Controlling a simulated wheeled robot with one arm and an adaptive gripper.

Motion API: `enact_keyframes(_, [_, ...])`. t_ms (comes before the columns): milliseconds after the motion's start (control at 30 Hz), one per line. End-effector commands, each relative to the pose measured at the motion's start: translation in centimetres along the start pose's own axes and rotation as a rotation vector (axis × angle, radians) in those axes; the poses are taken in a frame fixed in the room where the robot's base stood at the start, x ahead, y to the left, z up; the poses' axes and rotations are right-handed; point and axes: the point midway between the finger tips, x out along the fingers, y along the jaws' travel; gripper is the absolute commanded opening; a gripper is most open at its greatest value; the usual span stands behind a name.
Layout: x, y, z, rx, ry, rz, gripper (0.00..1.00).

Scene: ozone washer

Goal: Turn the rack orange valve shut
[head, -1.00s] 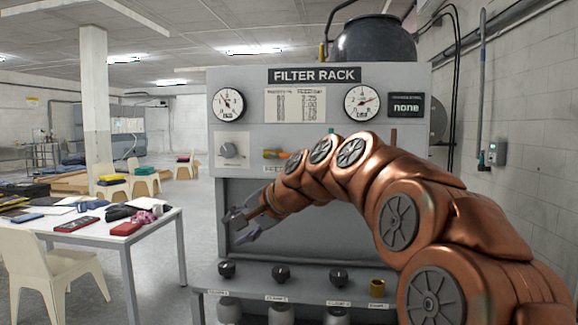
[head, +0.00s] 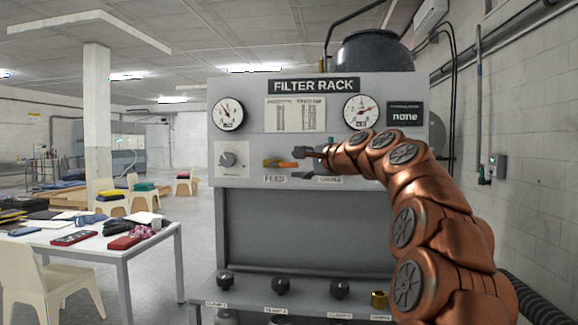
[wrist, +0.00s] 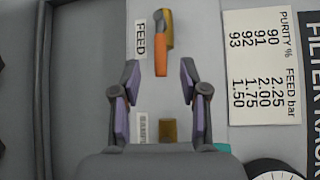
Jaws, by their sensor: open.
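The orange valve handle (head: 288,164) is on the rack panel above the FEED label (head: 274,179), lying about horizontal beside its brass body. In the wrist view the orange handle (wrist: 161,56) points down toward my gripper, with the brass body (wrist: 168,27) above it. My gripper (head: 298,162) is open at the panel, just right of the handle in the head view. In the wrist view my gripper's fingertips (wrist: 159,82) are spread wide, with the handle's end centred just beyond them. Nothing is between the jaws that I can see held; contact cannot be told.
A second brass fitting (wrist: 168,130) by another label shows between the finger bases. Two gauges and a paper chart (head: 295,114) sit above. Black clamp knobs (head: 281,286) line the lower ledge. A cluttered table (head: 155,245) stands left.

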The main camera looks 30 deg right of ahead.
Motion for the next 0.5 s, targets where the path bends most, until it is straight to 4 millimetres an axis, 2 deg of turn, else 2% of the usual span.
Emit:
enact_keyframes(200, [3.0, 0.0, -0.1, 0.000, 0.000, 0.002, 0.44])
enact_keyframes(500, [5.0, -0.1, 0.1, -0.003, 0.000, 0.000, 0.44])
